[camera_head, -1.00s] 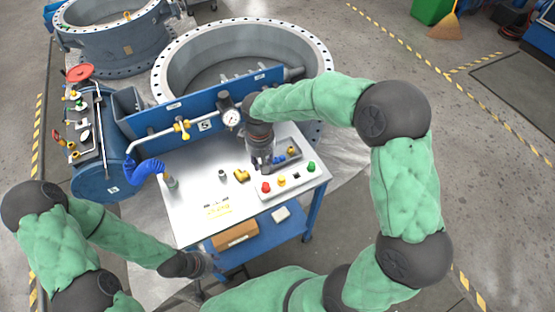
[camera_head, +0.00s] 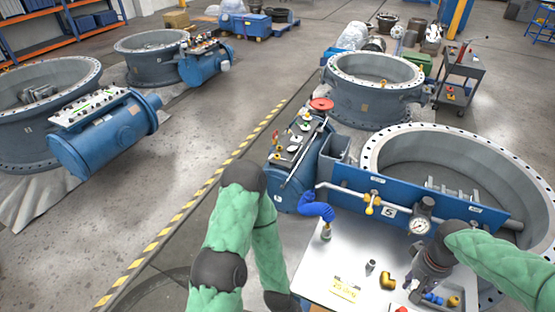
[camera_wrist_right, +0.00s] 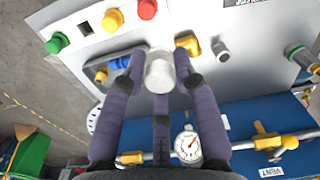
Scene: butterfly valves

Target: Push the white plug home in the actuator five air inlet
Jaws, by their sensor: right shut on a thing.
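My right gripper (camera_wrist_right: 160,80) is shut on the white plug (camera_wrist_right: 160,71), a short pale cylinder, which it holds between its fingers over the metal bench top in the right wrist view. In the head view my right gripper (camera_head: 425,289) points down over the bench beside the pressure gauge, and the plug cannot be made out there.
A gauge (camera_head: 418,225) and yellow valve (camera_head: 372,199) stand at the panel. A button box (camera_wrist_right: 100,30) lies close to my right gripper.

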